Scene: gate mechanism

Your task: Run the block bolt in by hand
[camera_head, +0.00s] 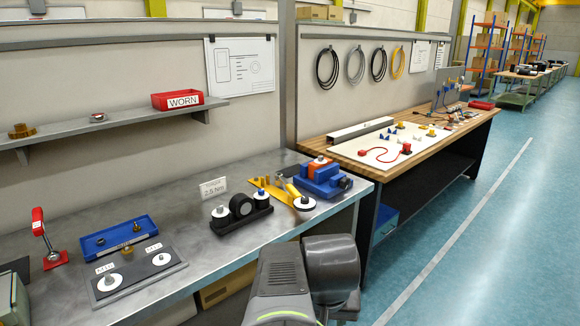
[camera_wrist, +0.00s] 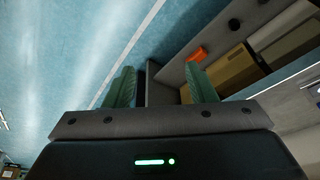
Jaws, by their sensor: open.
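A blue block-shaped fixture (camera_head: 327,186) with an orange top and a small white cap stands at the right end of the grey metal bench. A yellow bracket (camera_head: 268,188) lies beside it, with a white-topped round part (camera_head: 304,203) near the bench's front edge. I cannot tell which part is the block bolt. My gripper (camera_wrist: 160,86) shows in the wrist view with its two green fingers apart and nothing between them. It points at the floor and the space under a bench. In the head view only dark parts of my arm show, in front of the bench.
A black holder (camera_head: 241,217) with a ring and white-capped parts stands left of the bracket. Further left are a grey plate (camera_head: 136,274), a blue tray (camera_head: 119,238) and a red-topped tool (camera_head: 40,238). Boxes (camera_wrist: 228,71) sit under the bench. Blue floor lies open to the right.

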